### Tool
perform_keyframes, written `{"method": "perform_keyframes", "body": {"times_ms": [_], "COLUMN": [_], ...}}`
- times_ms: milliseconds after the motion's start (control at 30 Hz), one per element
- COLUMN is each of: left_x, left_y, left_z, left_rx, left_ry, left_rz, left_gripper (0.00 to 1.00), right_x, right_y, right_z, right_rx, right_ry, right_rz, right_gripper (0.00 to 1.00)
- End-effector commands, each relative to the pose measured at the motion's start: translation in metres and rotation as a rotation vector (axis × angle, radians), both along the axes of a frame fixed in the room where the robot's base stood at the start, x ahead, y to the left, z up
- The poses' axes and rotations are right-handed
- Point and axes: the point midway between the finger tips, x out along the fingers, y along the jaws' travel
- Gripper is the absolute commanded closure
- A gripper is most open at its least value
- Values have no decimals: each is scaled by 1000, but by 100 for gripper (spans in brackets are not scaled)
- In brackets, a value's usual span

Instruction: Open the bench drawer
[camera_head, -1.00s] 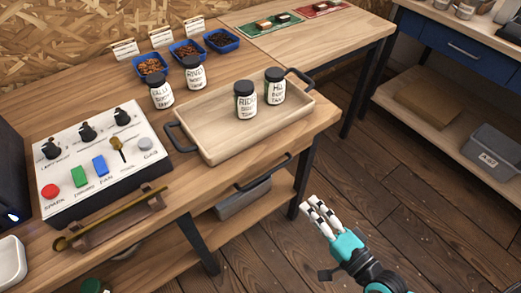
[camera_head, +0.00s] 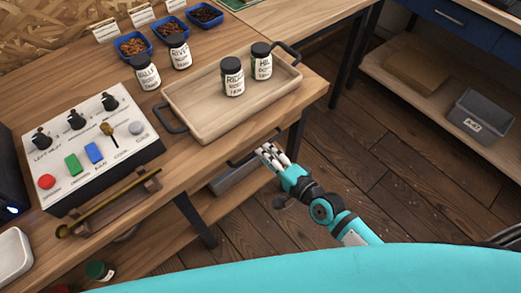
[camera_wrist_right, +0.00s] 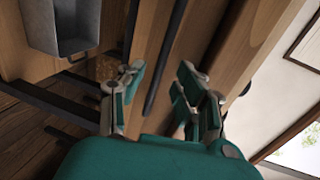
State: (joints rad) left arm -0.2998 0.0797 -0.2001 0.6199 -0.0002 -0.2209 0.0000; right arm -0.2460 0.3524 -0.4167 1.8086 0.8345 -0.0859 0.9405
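The bench drawer's dark bar handle (camera_head: 240,161) is on the front of the wooden bench, below the tray. The drawer front looks flush with the bench, as if shut. My right gripper (camera_head: 268,152) is at the handle's right part, and its fingers hide some of it. In the right wrist view the handle (camera_wrist_right: 167,58) runs between the spread fingers of my right gripper (camera_wrist_right: 160,82). The fingers are open, with gaps visible beside the bar. Whether any finger touches it I cannot tell. My left gripper is not in view.
On the bench stand a wooden tray (camera_head: 195,125) with two jars, a control panel (camera_head: 60,190), more jars and blue bean trays. A grey bin (camera_head: 232,178) sits on the shelf below the handle. A second bench (camera_head: 400,85) is at right. Floor between is clear.

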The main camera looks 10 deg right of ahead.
Motion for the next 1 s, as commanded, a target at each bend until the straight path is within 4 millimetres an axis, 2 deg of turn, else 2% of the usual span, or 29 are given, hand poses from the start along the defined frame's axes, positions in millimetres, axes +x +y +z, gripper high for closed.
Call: {"method": "perform_keyframes", "body": {"times_ms": [200,567,833,1000], "left_x": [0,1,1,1], "left_y": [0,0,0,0], "left_z": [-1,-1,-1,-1], "left_rx": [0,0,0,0], "left_ry": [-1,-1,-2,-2], "left_rz": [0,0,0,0], "left_gripper": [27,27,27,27], "right_x": [23,27,27,27], "right_y": [13,16,16,16], "right_z": [-5,-7,-7,-7], "right_rx": [-1,-1,-1,-1], "right_ry": [0,0,0,0], "right_rz": [1,1,1,1], "right_gripper": [66,66,99,100]}}
